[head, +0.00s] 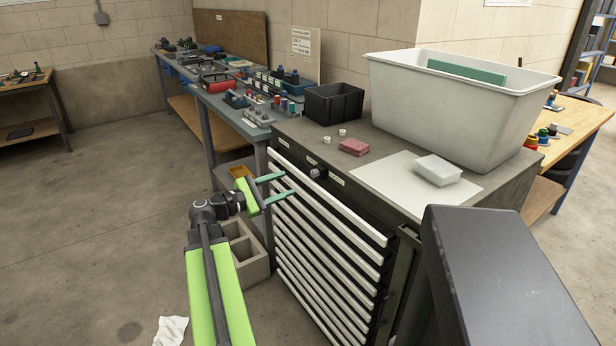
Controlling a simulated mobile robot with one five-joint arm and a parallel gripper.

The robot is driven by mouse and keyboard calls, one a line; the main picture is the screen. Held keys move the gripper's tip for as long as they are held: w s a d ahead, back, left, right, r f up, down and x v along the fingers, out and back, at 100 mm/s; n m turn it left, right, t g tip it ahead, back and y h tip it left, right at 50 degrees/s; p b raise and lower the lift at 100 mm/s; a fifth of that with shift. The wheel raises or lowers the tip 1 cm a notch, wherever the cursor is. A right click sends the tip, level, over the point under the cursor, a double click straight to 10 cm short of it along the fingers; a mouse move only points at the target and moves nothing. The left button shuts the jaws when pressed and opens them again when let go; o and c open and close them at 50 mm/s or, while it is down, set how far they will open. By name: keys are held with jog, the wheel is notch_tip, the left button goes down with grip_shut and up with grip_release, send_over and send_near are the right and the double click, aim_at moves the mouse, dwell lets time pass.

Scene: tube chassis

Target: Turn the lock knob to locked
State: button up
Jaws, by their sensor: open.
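The lock knob (318,173) is a small dark round knob on the upper front edge of the dark tool cabinet (305,150). Small pale labels sit on either side of it. Which way the knob is turned is too small to tell. My gripper (288,183) is open, with two green fingers apart and nothing between them. In the picture its fingertips are left of the knob and a little lower, in front of the upper drawers. The fingers look apart from the knob. My green arm reaches up from the bottom of the view.
The cabinet front has several white drawer handles (330,215). On top are a white bin (450,100), a black box (333,103), a pink block (354,147) and a white container (438,169). A grey divided crate (246,253) stands on the floor by the cabinet.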

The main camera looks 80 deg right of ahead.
aim_at(312, 174)
jog(key=x, duration=1)
jog(key=shift+c, duration=0.4)
grip_shut()
